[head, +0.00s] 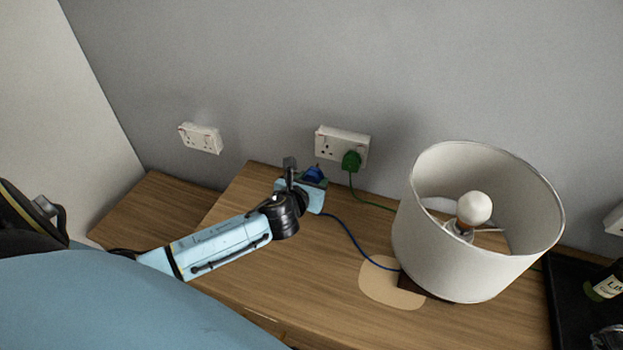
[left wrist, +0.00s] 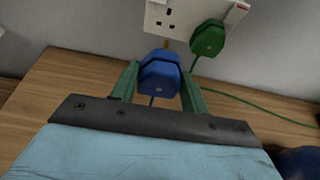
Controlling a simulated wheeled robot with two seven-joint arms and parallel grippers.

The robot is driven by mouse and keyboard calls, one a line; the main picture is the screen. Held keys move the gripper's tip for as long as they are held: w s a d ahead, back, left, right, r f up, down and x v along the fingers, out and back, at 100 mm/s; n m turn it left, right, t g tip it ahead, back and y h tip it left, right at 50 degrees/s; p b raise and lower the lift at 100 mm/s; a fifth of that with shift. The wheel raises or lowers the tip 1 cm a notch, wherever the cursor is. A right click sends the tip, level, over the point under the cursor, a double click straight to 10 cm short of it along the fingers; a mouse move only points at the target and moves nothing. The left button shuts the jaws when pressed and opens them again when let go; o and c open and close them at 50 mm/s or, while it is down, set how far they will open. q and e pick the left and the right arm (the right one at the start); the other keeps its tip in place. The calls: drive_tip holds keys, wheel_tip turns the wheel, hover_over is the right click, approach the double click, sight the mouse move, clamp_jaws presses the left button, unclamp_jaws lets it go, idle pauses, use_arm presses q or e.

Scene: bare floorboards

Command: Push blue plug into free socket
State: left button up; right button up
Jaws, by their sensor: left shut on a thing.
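The blue plug (head: 314,174) is held in my left gripper (head: 305,180) above the wooden top, just below and in front of the double socket (head: 328,134) on the wall. In the left wrist view the blue plug (left wrist: 159,75) sits between the two green fingers of my left gripper (left wrist: 160,88). The double socket (left wrist: 168,19) is beyond it. Its left outlet is empty, and a green plug (head: 351,161) fills its right outlet. The blue plug is apart from the socket in the head view. My right gripper is not in view.
A white lamp (head: 408,225) stands at the right; the blue cord (head: 347,232) runs to its base over a tan mat (head: 377,285). A green cord (head: 374,204) trails behind the lamp. Another double socket (head: 200,138) is at the left. A dark tray (head: 562,290) holds a bottle (head: 605,287).

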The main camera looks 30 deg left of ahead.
sight(327, 155)
use_arm(q)
drive_tip(key=shift+r, duration=0.15)
drive_tip(key=w, duration=0.3)
drive_tip(key=shift+a, duration=0.4)
drive_tip(key=shift+w+a, duration=0.25)
drive_tip(key=shift+w, duration=1.05)
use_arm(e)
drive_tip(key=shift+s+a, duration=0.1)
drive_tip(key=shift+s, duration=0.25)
use_arm(q)
drive_tip(key=shift+p, duration=0.7)
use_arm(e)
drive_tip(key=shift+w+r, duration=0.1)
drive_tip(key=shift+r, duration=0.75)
use_arm(q)
drive_tip(key=shift+w+a+b, duration=0.15)
drive_tip(key=shift+w+a, duration=0.05)
drive_tip(key=shift+w, duration=0.55)
drive_tip(key=shift+w+a+b, duration=0.15)
drive_tip(key=shift+w+a, duration=0.05)
drive_tip(key=shift+w, duration=0.55)
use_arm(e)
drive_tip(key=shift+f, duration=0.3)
use_arm(q)
drive_tip(key=o, duration=1.3)
drive_tip(key=shift+c, duration=0.2)
drive_tip(key=shift+s+d, duration=0.1)
